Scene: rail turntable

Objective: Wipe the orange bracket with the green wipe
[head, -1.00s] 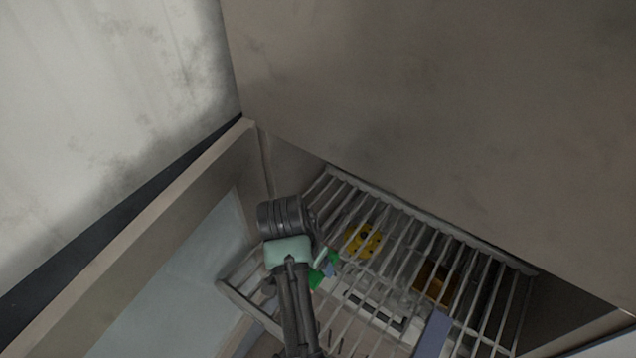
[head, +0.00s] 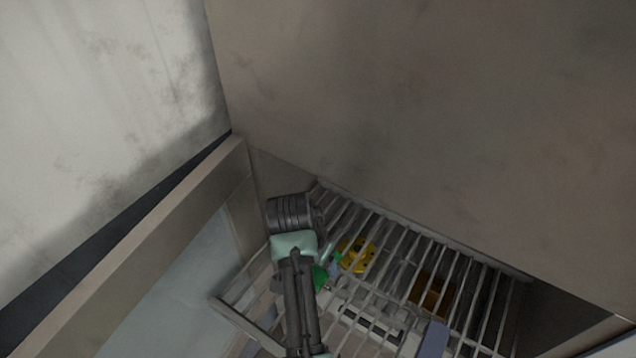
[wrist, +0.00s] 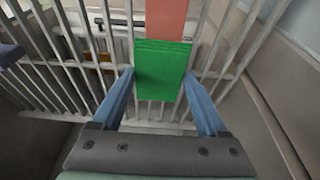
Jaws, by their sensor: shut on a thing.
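My gripper (wrist: 162,82) is shut on the green wipe (wrist: 162,66), a bright green piece between the two blue fingers in the wrist view. In the head view the wipe (head: 320,279) is partly hidden by my arm. The orange bracket (head: 432,293) appears as a brown-orange piece behind the pale bars, right of my gripper in the head view. In the wrist view an orange-brown patch (wrist: 98,76) behind the bars at the left may be it. The wipe is apart from the bracket, and bars cover part of the bracket.
A pale barred rack (head: 480,262) spans the space beside my arm. Behind it are a yellow piece with dark holes (head: 357,255) and a light slotted thing (head: 372,318). A blue-purple block (head: 433,340) is in front. A salmon strip (wrist: 167,18) shows beyond the wipe. Large walls enclose the area.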

